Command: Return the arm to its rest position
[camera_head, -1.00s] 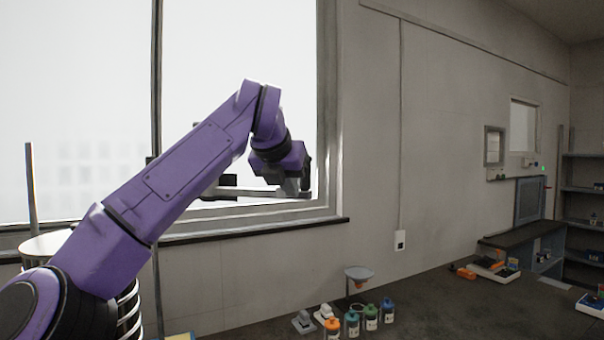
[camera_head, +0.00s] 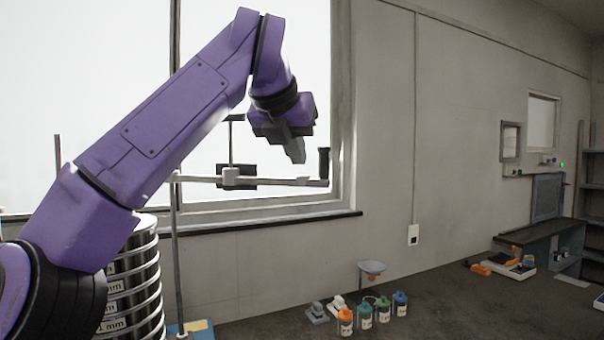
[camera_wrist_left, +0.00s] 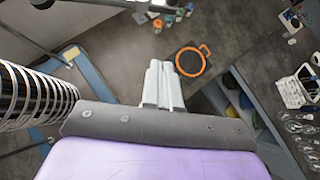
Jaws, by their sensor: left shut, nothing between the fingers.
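My left arm rises from the lower left of the head view and bends down at the wrist in front of the window. My left gripper (camera_head: 297,152) points down, its fingers together and empty, above the bench. In the left wrist view the shut fingers (camera_wrist_left: 162,82) show side by side at the middle, with nothing between them. The sieve stack (camera_head: 132,285) stands behind my arm at the lower left. It also shows at the left edge of the left wrist view (camera_wrist_left: 35,97). My right gripper is not in view.
A clamp stand's horizontal bar (camera_head: 270,181) runs close below my gripper. Several small bottles (camera_head: 366,318) and a funnel (camera_head: 372,267) stand on the bench. An orange ring (camera_wrist_left: 191,61) and a white basket (camera_wrist_left: 292,92) lie below in the left wrist view.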

